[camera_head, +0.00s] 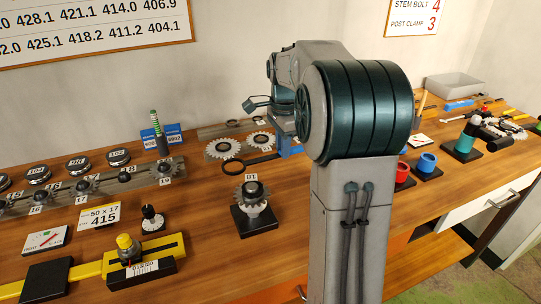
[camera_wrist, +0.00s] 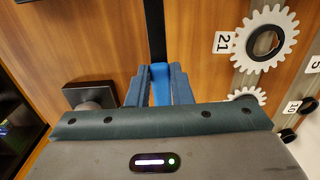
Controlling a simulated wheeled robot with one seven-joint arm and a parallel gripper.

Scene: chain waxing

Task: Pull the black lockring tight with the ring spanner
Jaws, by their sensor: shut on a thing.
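The ring spanner's black ring (camera_head: 233,167) lies left of my gripper (camera_head: 290,147) in the head view, with its dark handle running back to the jaws. In the wrist view my gripper (camera_wrist: 160,88) is shut on the spanner's handle (camera_wrist: 154,30), which runs straight up out of frame. A stand with a black square base (camera_head: 255,219) is nearer the front edge and carries toothed cogs (camera_head: 252,190) under a dark top part, which may be the black lockring. The ring is apart from this stand, behind and left of it. My arm hides much of the gripper.
White gears (camera_head: 222,148) lie on a board behind the spanner; a large gear also shows in the wrist view (camera_wrist: 265,40). A green-topped post (camera_head: 159,130) stands to the left. A yellow bar (camera_head: 110,268) is at front left. Red and blue cups (camera_head: 426,163) stand to the right.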

